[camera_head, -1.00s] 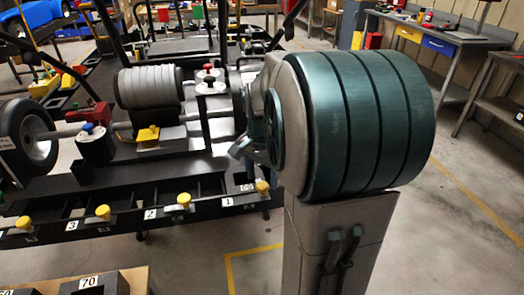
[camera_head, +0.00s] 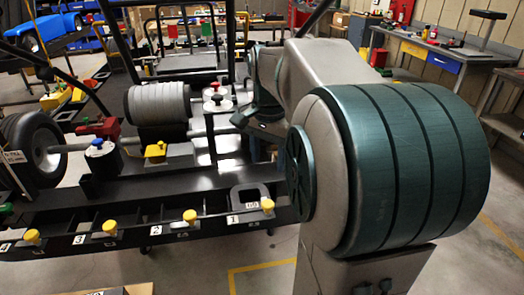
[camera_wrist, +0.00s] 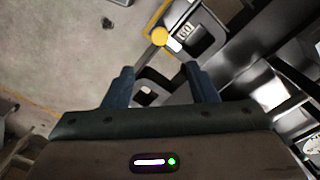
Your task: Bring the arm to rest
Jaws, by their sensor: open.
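My arm (camera_head: 400,170), with thick dark-teal bands and grey links, fills the right of the head view. It bends back from the large joint toward the kart stand. My gripper (camera_wrist: 158,75) shows in the wrist view with its two blue fingers spread apart and nothing clasped. In the head view the arm's far end is partly hidden near the stand's right side. A dark block labelled 60 (camera_wrist: 205,38) lies beyond the fingertips in the wrist view. Another dark part with an opening shows between the fingers; I cannot tell the distance to it.
The black kart stand (camera_head: 130,205) spans the left, with yellow knobs (camera_head: 190,216) and number plates along its front rail. A block labelled 60 (camera_head: 235,199) sits by plate 1. A workbench (camera_head: 440,55) stands at the back right. Floor is open at the lower right.

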